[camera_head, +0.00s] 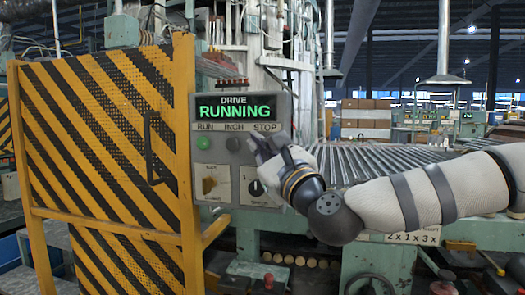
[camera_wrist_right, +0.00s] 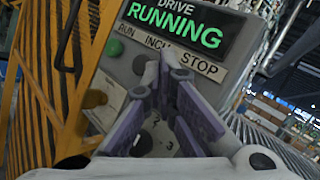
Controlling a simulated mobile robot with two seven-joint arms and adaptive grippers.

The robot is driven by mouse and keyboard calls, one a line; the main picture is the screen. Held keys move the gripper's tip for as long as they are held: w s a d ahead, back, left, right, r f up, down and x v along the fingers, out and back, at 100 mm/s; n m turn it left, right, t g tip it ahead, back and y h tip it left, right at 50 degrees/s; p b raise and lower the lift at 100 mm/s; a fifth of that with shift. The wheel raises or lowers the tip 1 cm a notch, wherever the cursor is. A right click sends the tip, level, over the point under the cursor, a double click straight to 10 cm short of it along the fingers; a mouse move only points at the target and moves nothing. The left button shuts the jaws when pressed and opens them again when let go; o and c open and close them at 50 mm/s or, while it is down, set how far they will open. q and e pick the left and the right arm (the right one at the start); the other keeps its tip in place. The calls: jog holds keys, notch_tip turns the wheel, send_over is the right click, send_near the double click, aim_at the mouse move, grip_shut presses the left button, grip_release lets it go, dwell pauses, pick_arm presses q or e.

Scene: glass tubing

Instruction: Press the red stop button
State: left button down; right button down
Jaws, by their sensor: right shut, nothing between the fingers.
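A green button (camera_head: 203,143) is under RUN and a grey button (camera_head: 233,144) under INCH. I see no red button under STOP; my right gripper (camera_head: 260,143) covers that spot. In the wrist view the right gripper (camera_wrist_right: 160,62) is shut and empty, its fingertips in front of the panel just below the labels. Whether they touch it I cannot tell. My left gripper is not in view.
A yellow frame with a black-striped mesh gate (camera_head: 95,130) and dark handle stands close left of the panel. Lower on the panel are a yellow switch (camera_head: 209,184) and a black dial (camera_head: 257,187). A roller conveyor (camera_head: 360,160) runs behind my right arm.

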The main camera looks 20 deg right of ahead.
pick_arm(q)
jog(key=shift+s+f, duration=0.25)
pick_arm(e)
jog(key=shift+w+d, duration=0.5)
jog(key=shift+w, duration=0.25)
dwell(0.7)
pick_arm(q)
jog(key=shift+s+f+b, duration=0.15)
jog(key=shift+b, duration=0.15)
pick_arm(e)
jog(key=shift+w+d, duration=0.25)
jog(key=shift+w, duration=0.1)
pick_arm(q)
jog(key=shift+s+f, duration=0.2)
pick_arm(e)
jog(key=shift+w+d, duration=0.3)
jog(key=shift+w, duration=0.15)
dwell(0.4)
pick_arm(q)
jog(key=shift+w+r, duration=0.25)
pick_arm(e)
jog(key=shift+s+a, duration=0.5)
jog(key=shift+s, duration=0.3)
jog(key=shift+a, duration=0.1)
